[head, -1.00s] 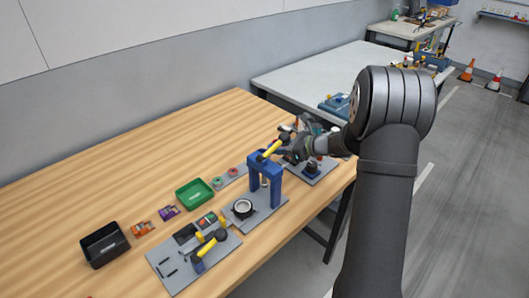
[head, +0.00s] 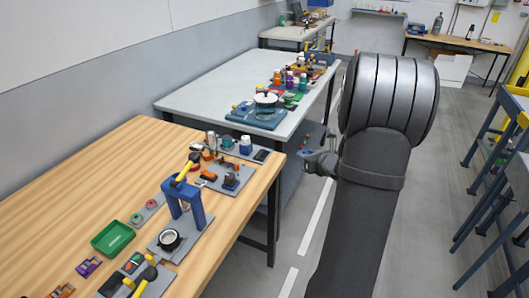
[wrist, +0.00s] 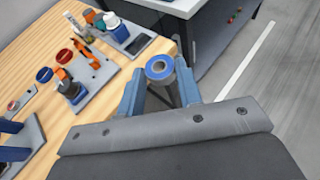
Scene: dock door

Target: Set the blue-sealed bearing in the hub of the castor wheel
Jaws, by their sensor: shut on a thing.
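My gripper (wrist: 158,82) is shut on the blue-sealed bearing (wrist: 158,68), a short cylinder with a blue ring on top and a grey centre. In the wrist view the bearing sits between the blue fingers, with the table's corner behind it. In the head view my gripper (head: 318,162) is out past the right edge of the wooden table, over the floor; the bearing cannot be made out there. A dark round part with a pale ring (head: 169,240), which looks like the castor wheel, lies on a grey plate in front of the blue press. Its hub is too small to read.
The blue press (head: 183,199) with a yellow handle stands near the wooden table's (head: 75,200) right edge. A green tray (head: 113,238) and bearings with red and green seals (head: 145,211) lie left of it. A grey table (head: 215,85) with several items stands behind. Floor is open below my gripper.

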